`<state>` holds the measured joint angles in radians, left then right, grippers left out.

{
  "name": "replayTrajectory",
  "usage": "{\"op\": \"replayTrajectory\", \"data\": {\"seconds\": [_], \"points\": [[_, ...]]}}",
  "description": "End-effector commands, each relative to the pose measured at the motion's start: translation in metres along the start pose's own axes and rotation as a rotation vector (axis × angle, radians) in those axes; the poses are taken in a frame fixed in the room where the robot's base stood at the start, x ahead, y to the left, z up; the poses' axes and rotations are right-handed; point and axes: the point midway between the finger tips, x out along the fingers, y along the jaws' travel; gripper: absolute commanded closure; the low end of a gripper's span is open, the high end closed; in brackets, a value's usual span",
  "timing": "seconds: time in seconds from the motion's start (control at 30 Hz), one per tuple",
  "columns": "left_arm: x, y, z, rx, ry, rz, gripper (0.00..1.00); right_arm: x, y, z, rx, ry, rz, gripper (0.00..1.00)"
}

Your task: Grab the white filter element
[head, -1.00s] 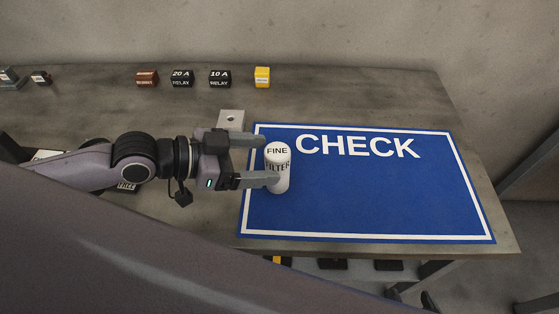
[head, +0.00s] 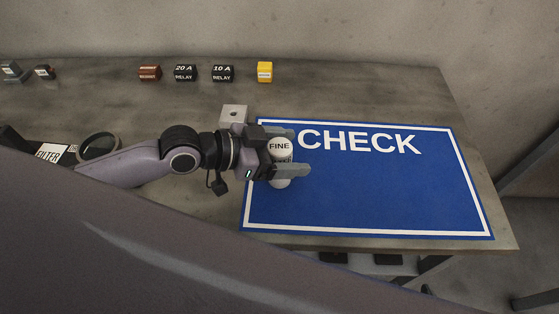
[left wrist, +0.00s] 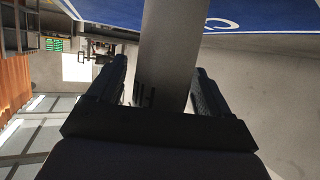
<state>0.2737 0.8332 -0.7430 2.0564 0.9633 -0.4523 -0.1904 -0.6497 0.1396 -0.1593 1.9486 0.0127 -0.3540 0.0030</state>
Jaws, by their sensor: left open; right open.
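The white filter element (head: 281,147) is a small upright cylinder lettered "FINE" on top. It stands on the left part of the blue CHECK mat (head: 370,200). My left gripper (head: 292,151) is open, with one finger on the far side of the filter and one on the near side. In the left wrist view the filter (left wrist: 167,60) rises between the two fingers (left wrist: 160,85), with a visible gap on each side. The near finger hides part of the filter's lower body in the head view. My right gripper is not in view.
Behind stand a yellow block (head: 265,72), a 10 A relay (head: 223,73), a 20 A relay (head: 186,73) and a brown block (head: 150,73). A grey block with a hole (head: 234,115) is close behind my left wrist. The mat's right side is clear.

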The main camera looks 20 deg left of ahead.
Motion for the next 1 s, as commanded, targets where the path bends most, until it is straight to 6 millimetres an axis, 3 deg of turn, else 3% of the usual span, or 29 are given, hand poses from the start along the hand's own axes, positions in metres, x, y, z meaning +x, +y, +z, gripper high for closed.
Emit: {"op": "replayTrajectory", "data": {"seconds": [0.03, 0.2, 0.67, 0.87, 1.0], "points": [[0.0, 0.0, 0.0, 0.0, 0.0, 0.0, 0.24, 0.0, 0.0, 0.0, 0.0, 0.001, 0.0, 0.38], [0.0, 0.0, 0.0, 0.0, 0.0, 0.0, 0.78, 0.0, 0.0, 0.0, 0.0, 0.001, 0.0, 0.38], [-0.004, 0.0, -0.01, 0.002, 0.003, 0.0, 0.78, -0.001, 0.0, -0.002, 0.0, 0.002, 0.0, 0.38], [-0.017, -0.001, -0.04, 0.006, 0.005, -0.001, 0.78, -0.004, 0.0, -0.006, 0.0, 0.002, 0.0, 0.38], [-0.03, -0.001, -0.075, 0.008, 0.007, -0.002, 0.78, -0.006, 0.0, -0.009, 0.0, 0.002, 0.0, 0.38]]}}
